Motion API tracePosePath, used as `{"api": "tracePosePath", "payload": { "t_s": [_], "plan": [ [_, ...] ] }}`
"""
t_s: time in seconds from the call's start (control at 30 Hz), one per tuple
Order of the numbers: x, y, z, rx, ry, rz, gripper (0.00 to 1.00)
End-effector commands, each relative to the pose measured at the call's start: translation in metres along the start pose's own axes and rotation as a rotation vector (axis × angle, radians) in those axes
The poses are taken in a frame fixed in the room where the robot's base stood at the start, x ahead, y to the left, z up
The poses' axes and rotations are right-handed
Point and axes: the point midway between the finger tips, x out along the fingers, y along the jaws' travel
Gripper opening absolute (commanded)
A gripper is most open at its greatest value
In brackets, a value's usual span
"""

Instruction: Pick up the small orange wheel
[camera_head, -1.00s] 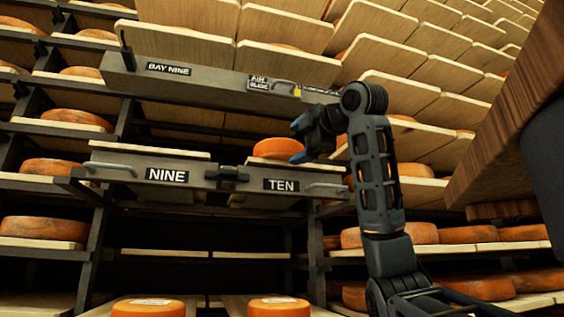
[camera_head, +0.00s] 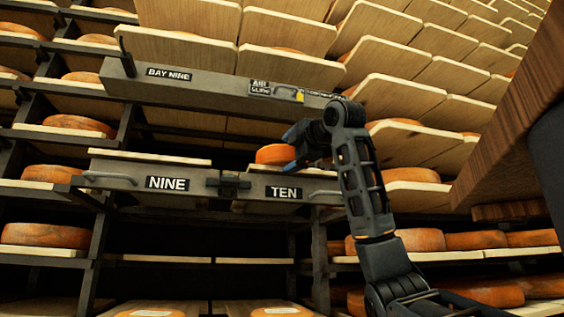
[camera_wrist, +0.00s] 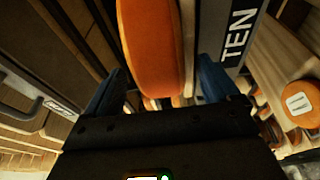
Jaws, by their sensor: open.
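The small orange wheel (camera_head: 275,154) sits on the pale board above the TEN sign in the head view. In the wrist view the orange wheel (camera_wrist: 152,45) fills the upper middle, running out of the top edge. My gripper (camera_head: 297,145) is at the wheel's right side in the head view and hides part of it. In the wrist view my gripper (camera_wrist: 168,82) is open, with one blue finger on each side of the wheel. I see gaps between the fingers and the wheel there.
The TEN sign (camera_head: 284,193) and the NINE sign (camera_head: 167,183) mark the drawer fronts below the wheel. A grey beam labelled BAY NINE (camera_head: 169,73) runs above. Racks hold more orange wheels, such as one at the lower left (camera_head: 46,235). A wooden block (camera_head: 507,110) overhangs at the right.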

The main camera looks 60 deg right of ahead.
Motion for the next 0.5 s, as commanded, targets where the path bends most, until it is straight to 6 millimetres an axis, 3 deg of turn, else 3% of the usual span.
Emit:
{"api": "tracePosePath", "payload": {
  "t_s": [0.07,0.5],
  "plan": [
    [-0.0002,-0.0001,-0.0001,0.000,0.000,0.000,0.88],
    [-0.0005,-0.0001,-0.0001,0.000,0.000,0.000,0.47]
  ]
}}
